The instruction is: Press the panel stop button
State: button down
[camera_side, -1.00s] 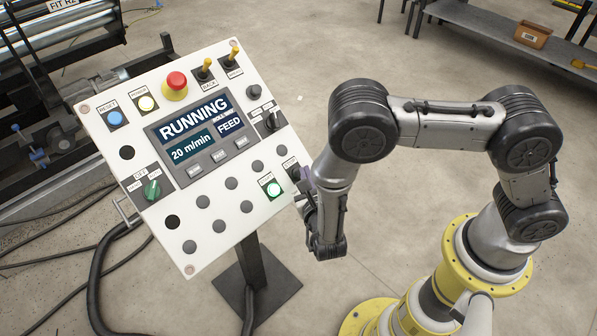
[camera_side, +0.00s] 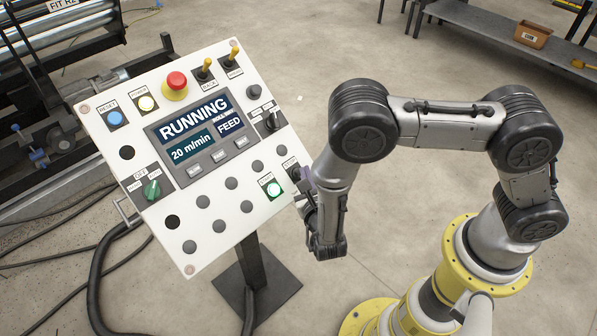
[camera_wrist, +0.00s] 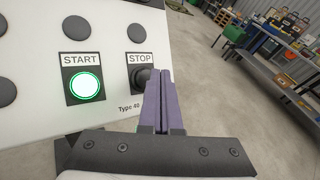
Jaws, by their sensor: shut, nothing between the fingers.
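The white control panel (camera_side: 135,205) stands tilted on a post, and its screen (camera_side: 200,135) reads RUNNING, 20 m/min, FEED. The black stop button (camera_wrist: 139,76) sits under a STOP label at the panel's right edge, partly hidden by my fingers in the wrist view. My gripper (camera_wrist: 161,70) is shut and empty, its purple fingers over the right part of the stop button. I cannot tell whether the fingertips touch it. In the side view my gripper (camera_side: 304,178) is at the panel's lower right edge. The start button (camera_wrist: 84,86) glows green beside it.
A red mushroom button (camera_side: 176,80) and two yellow-tipped toggles are along the panel's top. A dark roller machine (camera_side: 60,110) stands behind on the left. Cables lie on the floor at lower left. A shelf (camera_side: 500,30) with a box is at upper right.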

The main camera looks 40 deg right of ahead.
jog(key=shift+w+f, duration=0.1)
dwell(0.6)
jog(key=shift+w+f, duration=0.45)
jog(key=shift+f, duration=0.1)
dwell(0.8)
dwell(0.4)
jog(key=shift+s+r, duration=0.55)
jog(key=shift+r, duration=0.1)
jog(key=shift+s+r, duration=0.8)
jog(key=shift+r, duration=0.2)
jog(key=shift+s+r, duration=0.8)
jog(key=shift+r, duration=0.15)
